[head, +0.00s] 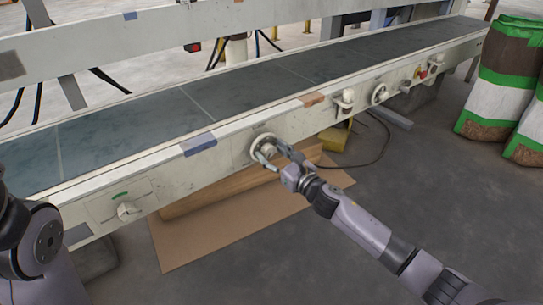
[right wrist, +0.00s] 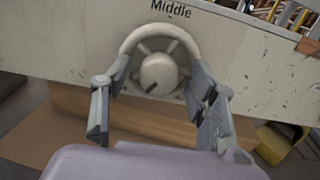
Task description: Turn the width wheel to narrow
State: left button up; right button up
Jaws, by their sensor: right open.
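The width wheel is not named in the head view; a pale handwheel (head: 264,146) sits on the conveyor's front side panel. My right gripper (head: 277,157) is open at the wheel. In the right wrist view its fingers (right wrist: 157,88) stand either side of the hub, overlapping the rim's lower sides; I cannot tell if they touch it. My left arm shows at the lower left; its gripper is out of view.
The conveyor belt (head: 290,80) runs behind the panel. A knob (head: 127,210) is at the left; another wheel (head: 379,94) and a red button (head: 421,74) are at the right. Cardboard (head: 190,238) lies below. Filled bags (head: 501,85) stand far right.

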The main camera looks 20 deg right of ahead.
jog(key=shift+w+a, duration=0.1)
jog(key=shift+w, duration=0.25)
jog(key=shift+c, duration=0.3)
jog(key=c, duration=1.1)
